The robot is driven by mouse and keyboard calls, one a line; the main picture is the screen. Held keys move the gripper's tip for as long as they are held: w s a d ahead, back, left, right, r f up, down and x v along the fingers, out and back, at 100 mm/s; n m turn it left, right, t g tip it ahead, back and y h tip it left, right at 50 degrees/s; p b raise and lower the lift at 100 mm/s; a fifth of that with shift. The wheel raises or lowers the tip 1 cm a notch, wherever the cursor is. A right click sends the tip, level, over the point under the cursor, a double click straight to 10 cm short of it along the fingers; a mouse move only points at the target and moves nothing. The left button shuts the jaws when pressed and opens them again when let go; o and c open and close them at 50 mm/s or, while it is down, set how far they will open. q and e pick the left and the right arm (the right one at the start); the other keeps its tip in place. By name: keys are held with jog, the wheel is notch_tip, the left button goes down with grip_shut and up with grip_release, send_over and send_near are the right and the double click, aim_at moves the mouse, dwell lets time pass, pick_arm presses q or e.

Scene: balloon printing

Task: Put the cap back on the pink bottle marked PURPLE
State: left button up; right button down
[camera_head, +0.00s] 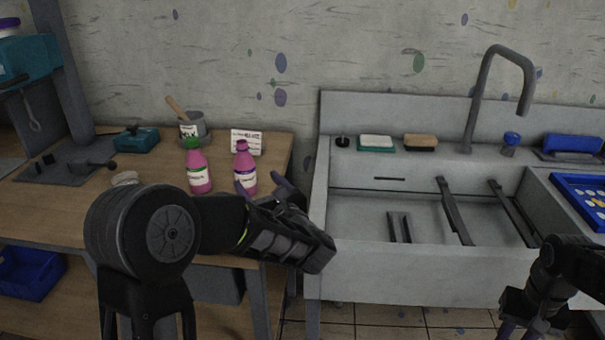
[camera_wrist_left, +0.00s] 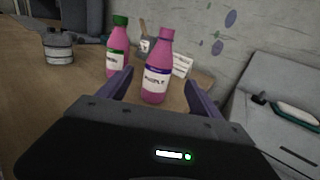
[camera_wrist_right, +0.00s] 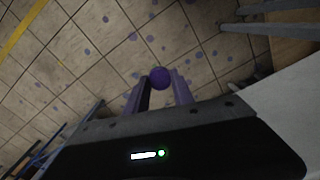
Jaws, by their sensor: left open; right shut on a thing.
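The pink bottle marked PURPLE (camera_head: 244,170) stands upright and uncapped on the wooden bench, and it also shows in the left wrist view (camera_wrist_left: 157,72). My left gripper (camera_head: 263,186) is open at the bench's right end. In the left wrist view its fingers point at this bottle, one on each side in the picture; I cannot tell whether they touch it. My right gripper (camera_wrist_right: 159,92) is shut on a round purple cap (camera_wrist_right: 159,76), held over the tiled floor. In the head view that gripper is at the bottom right, with the cap out of sight.
A pink bottle with a green cap (camera_head: 198,168) stands close left of the PURPLE bottle. A grey pot (camera_head: 195,125) and a white card (camera_head: 246,141) are behind. The sink (camera_head: 350,250) is right of the bench, across a gap.

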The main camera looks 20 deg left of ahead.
aim_at(249, 171)
pick_arm(q)
jog(key=shift+a, duration=0.1)
pick_arm(e)
jog(key=shift+r, duration=0.1)
pick_arm(q)
jog(key=shift+w+a+r+p, duration=0.1)
jog(key=shift+w+a+p, duration=0.15)
jog(key=shift+p, duration=0.15)
pick_arm(e)
jog(key=shift+r, duration=0.3)
pick_arm(q)
jog(key=p+x, duration=0.2)
jog(key=x, duration=0.4)
pick_arm(e)
notch_tip(249, 171, up, 2)
pick_arm(q)
jog(key=shift+w, duration=0.1)
jog(key=shift+w+a, duration=0.1)
jog(key=shift+a, duration=0.15)
pick_arm(e)
jog(key=shift+r, duration=0.2)
pick_arm(q)
jog(key=p+x, duration=0.2)
jog(key=x, duration=0.2)
jog(key=shift+a, duration=0.15)
pick_arm(e)
jog(key=shift+r, duration=0.7)
pick_arm(q)
jog(key=shift+w+a, duration=0.15)
